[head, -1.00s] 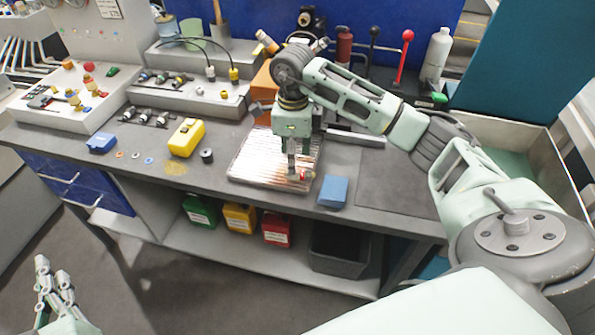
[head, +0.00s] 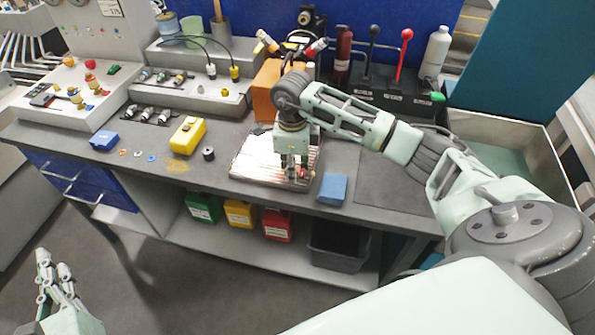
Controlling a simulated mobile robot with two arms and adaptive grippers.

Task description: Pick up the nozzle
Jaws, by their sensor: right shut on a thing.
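My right gripper (head: 293,172) points down over a ribbed metal tray (head: 250,172) on the workbench, its fingertips low at the tray's right part. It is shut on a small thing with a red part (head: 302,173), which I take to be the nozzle. The fingers hide most of it, and I cannot tell whether it still touches the tray. My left gripper (head: 54,270) is at the lower left, away from the bench, with its fingers apart and empty.
A blue block (head: 332,189) lies just right of the tray. An orange box (head: 265,92) stands behind it. A yellow case (head: 187,136) and a dark ring (head: 208,153) lie to the left. The grey mat (head: 392,183) at right is bare.

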